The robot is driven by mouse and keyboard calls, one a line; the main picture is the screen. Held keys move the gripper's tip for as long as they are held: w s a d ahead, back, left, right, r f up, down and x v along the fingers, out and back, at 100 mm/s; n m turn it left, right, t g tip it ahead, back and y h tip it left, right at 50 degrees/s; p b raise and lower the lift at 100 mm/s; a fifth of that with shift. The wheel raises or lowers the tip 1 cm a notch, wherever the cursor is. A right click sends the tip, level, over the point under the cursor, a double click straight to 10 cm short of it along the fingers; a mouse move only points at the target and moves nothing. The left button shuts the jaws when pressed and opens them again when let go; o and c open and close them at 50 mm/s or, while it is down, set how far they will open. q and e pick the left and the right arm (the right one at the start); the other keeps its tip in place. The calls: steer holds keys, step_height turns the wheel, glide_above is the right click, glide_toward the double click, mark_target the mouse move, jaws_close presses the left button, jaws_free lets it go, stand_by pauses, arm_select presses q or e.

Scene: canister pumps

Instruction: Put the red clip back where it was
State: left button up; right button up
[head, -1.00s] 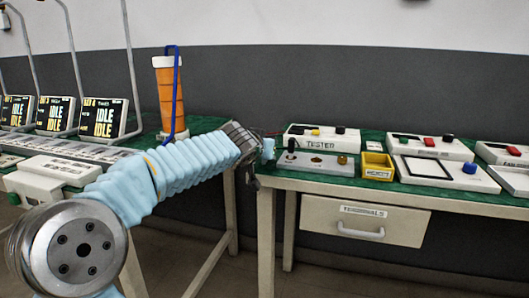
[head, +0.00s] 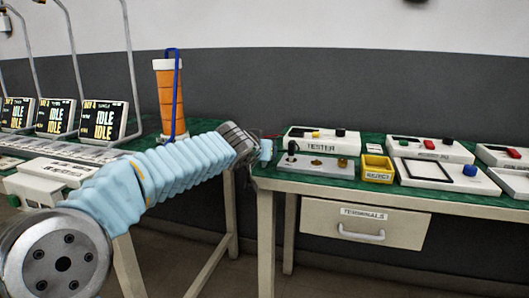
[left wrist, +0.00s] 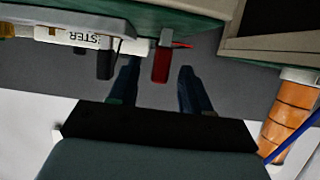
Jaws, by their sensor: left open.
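The red clip (left wrist: 161,64) shows in the left wrist view, with a short red wire beside it. It appears between the two spread fingers of my left gripper (left wrist: 158,76); I see no finger touching it. A black clip (left wrist: 105,62) is to its left, outside the fingers, by the white tester (left wrist: 75,36). In the head view my left gripper (head: 264,150) is at the left end of the right-hand bench, next to the tester (head: 322,139). The red clip is too small or hidden to make out there. My right gripper is not in view.
A grey panel (head: 315,165) and a yellow bin (head: 377,169) stand in front of the tester, with more devices to the right. An orange column (head: 170,100) with a blue tube stands on the left bench. A gap separates the benches.

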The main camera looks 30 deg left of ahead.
arm_select(q)
steer(key=v, duration=1)
steer(key=shift+d+f, duration=0.1)
